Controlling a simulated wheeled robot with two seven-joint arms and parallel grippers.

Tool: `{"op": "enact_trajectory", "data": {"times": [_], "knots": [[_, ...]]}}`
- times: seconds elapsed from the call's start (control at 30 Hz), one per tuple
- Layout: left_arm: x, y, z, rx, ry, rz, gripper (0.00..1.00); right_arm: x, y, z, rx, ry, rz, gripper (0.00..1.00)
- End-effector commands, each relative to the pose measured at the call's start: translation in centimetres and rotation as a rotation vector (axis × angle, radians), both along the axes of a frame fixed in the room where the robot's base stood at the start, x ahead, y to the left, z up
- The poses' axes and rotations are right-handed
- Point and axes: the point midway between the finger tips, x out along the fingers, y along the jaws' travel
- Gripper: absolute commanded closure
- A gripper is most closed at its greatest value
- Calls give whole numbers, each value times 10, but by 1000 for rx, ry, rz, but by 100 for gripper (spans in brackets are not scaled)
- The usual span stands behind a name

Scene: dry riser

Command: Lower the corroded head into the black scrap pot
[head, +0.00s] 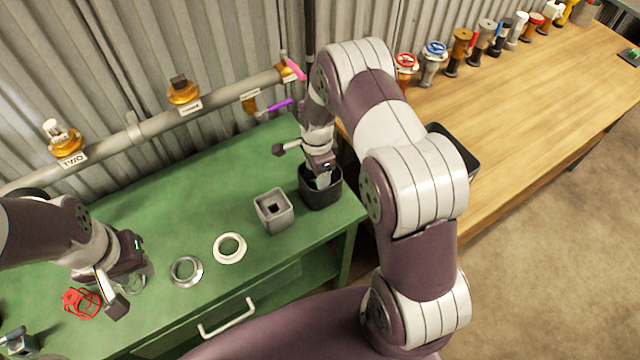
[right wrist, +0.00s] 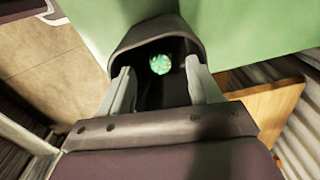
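The black scrap pot (head: 334,196) stands at the right end of the green bench. My right gripper (head: 322,182) points down into its mouth. In the right wrist view, the two fingers of my right gripper (right wrist: 160,90) are wide apart inside the pot's rim (right wrist: 150,32). The corroded head (right wrist: 160,64), a small mottled green lump, shows between and beyond the fingers, down in the dark pot. Gaps show on both sides of it. The head view hides it. My left gripper (head: 128,288) is low over the bench's left part; its finger gap is unclear.
A grey square holder (head: 273,211), a pale ring (head: 229,248), a grey ring (head: 186,271) and a red cage-like part (head: 82,302) lie on the green bench (head: 190,220). A pipe (head: 150,128) with brass outlets runs behind. Several valves line the wooden table (head: 520,100).

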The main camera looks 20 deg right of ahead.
Motion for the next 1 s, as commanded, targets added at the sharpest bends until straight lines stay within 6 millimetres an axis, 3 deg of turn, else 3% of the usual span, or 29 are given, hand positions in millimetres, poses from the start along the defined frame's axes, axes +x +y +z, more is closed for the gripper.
{"op": "enact_trajectory", "data": {"times": [0.17, 0.6, 0.77, 1.0], "knots": [[0, 0, -3, 0, 0, 0, 63, 0, 0, 7, 0, -1, 0, 37], [0, 0, -21, 0, 0, 0, 63, 1, 0, 111, 0, -3, 0, 37], [0, 0, -22, 0, 0, 0, 63, 0, 0, 126, 0, -1, 0, 37], [0, 0, -22, 0, 0, 0, 63, 0, 0, 127, 0, -1, 30, 37]]}}
